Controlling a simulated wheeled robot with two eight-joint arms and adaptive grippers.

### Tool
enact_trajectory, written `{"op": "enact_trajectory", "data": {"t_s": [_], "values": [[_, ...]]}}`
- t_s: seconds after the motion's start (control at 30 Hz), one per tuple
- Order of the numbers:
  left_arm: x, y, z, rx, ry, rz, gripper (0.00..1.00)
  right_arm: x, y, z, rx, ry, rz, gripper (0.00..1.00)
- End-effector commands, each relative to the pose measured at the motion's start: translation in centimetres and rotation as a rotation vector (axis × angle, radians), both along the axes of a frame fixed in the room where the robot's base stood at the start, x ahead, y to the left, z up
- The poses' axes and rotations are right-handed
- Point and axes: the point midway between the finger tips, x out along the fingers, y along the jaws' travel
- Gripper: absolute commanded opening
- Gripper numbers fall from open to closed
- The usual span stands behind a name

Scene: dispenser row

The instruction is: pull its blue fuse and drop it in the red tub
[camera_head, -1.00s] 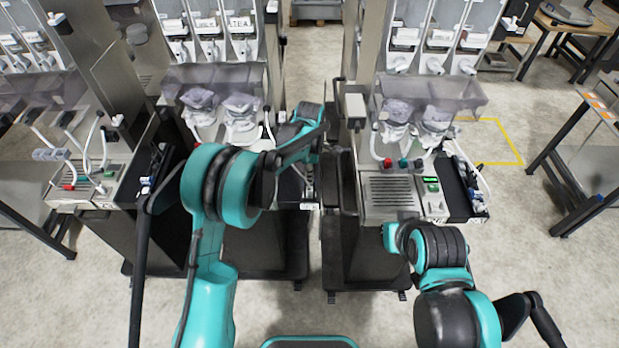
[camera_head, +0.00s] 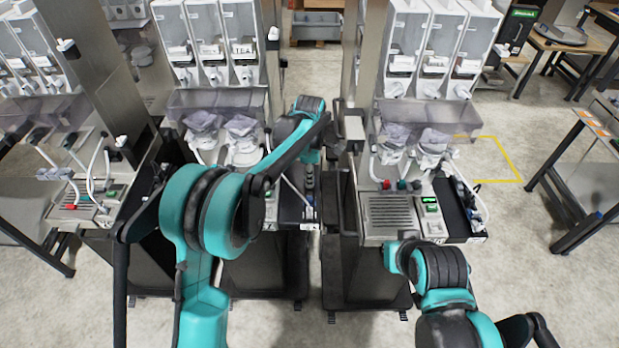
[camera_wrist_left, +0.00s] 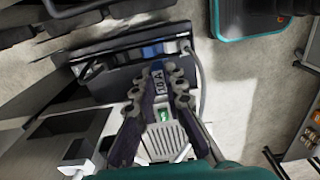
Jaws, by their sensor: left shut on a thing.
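My left gripper (camera_wrist_left: 159,90) is shut on a blue fuse (camera_wrist_left: 157,76) marked 10A, held between its dark fingertips in the left wrist view. Behind it are a dark strip with blue parts (camera_wrist_left: 152,50) and a light panel with a grille (camera_wrist_left: 166,140) and a green light. I cannot tell whether the fuse is clear of the strip. I see no red tub. My right gripper is not in view.
The right dispenser (camera_head: 392,209) has a grille, a lit green display (camera_head: 430,204) and a dark strip (camera_head: 458,212). A grey box (camera_head: 353,128) sits on the column between the machines. Another dispenser (camera_head: 90,205) stands at left. Open floor (camera_head: 510,270) lies at right.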

Motion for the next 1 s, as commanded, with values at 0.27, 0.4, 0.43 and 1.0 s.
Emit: {"op": "enact_trajectory", "data": {"t_s": [0.27,0.4,0.43,1.0], "values": [[0.0,0.0,0.6,0.0,0.0,0.0,0.0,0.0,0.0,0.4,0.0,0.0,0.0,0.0],[0.0,0.0,0.8,0.0,0.0,0.0,0.0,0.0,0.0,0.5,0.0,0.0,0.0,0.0],[0.0,0.0,0.9,0.0,0.0,0.0,0.0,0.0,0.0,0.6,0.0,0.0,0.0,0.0],[0.0,0.0,1.9,0.0,0.0,0.0,0.0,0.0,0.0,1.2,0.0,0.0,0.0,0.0]]}}
